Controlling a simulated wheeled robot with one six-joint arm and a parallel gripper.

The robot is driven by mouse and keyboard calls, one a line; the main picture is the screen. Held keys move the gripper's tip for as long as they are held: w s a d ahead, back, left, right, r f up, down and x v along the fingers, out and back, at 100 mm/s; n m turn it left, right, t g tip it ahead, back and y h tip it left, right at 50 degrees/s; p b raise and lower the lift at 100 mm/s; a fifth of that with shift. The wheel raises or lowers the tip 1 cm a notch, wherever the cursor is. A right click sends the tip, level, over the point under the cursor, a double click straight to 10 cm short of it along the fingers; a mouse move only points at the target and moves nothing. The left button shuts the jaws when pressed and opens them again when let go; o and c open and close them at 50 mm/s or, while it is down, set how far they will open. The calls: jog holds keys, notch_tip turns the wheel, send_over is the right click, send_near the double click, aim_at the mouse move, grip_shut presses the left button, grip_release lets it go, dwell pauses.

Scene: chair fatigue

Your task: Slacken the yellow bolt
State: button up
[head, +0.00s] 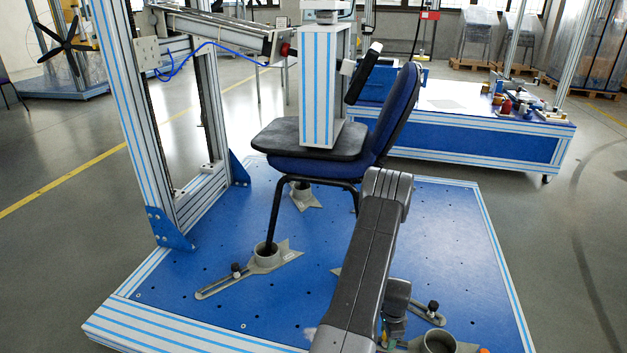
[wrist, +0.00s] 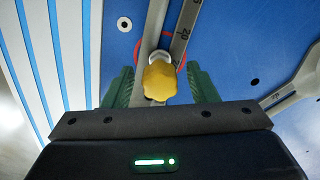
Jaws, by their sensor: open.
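The yellow bolt (wrist: 160,81) has a lobed, knob-like head and shows in the middle of the wrist view. It sits at a slotted grey clamp bar (wrist: 181,32) with scale marks, on the blue platform. My gripper (wrist: 161,88) is open, with one green finger left of the bolt and one right of it. A gap shows on each side, so neither finger appears to touch it. How deep the fingers reach is unclear. In the head view my arm covers most of this spot, and I cannot make out the bolt clearly there.
A blue chair (head: 400,115) stands on the blue platform (head: 222,255), its legs in grey foot clamps (head: 268,257). A grey cup-shaped clamp (head: 440,342) is near my arm. A tall frame (head: 130,120) rises at left. Another grey bar (wrist: 300,83) is at the wrist view's right.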

jog(key=c, duration=1)
jog(key=shift+n, duration=2.1)
jog(key=n, duration=0.4)
jog(key=n, duration=0.4)
